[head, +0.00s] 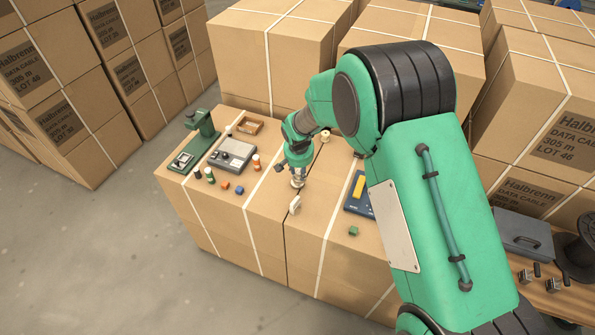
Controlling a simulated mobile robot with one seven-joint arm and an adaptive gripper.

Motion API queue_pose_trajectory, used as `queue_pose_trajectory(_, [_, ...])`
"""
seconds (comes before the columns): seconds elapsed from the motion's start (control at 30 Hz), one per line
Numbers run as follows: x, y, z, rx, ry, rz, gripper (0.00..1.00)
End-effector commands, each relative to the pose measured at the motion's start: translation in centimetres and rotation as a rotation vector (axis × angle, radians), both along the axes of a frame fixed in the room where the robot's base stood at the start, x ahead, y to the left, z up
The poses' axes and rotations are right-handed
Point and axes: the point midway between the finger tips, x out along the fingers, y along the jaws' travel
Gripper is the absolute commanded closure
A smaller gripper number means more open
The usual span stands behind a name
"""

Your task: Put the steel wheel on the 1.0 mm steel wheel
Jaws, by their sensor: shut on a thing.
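My gripper (298,179) points down over the near middle of the carton top and is shut on a small silvery piece. I take this piece to be the steel wheel (298,184), though it is tiny and partly covered by the fingers. A small whitish block-like thing (295,205) stands just in front of and below the gripper. I cannot tell whether the held piece touches anything beneath it. No 1.0 mm marking is readable, so I cannot pick out the 1.0 mm steel wheel.
A green stand (205,127), a grey device (232,155) and several small spools and cubes lie left of the gripper. A blue tray with a yellow bar (358,187) and a green cube (353,231) lie right. The carton's front edge is close. Stacked cartons stand behind.

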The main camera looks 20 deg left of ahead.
Motion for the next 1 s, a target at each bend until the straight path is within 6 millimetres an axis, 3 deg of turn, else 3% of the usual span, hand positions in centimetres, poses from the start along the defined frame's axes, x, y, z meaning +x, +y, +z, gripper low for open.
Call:
queue_pose_trajectory(0.33, [2.7, 2.0, -0.3, 0.0, 0.0, 0.0, 1.0])
queue_pose_trajectory(0.73, [2.8, 2.0, -0.5, 0.0, 0.0, 0.0, 1.0])
queue_pose_trajectory(1.0, [2.8, 2.0, -3.1, 0.0, 0.001, -0.001, 1.0])
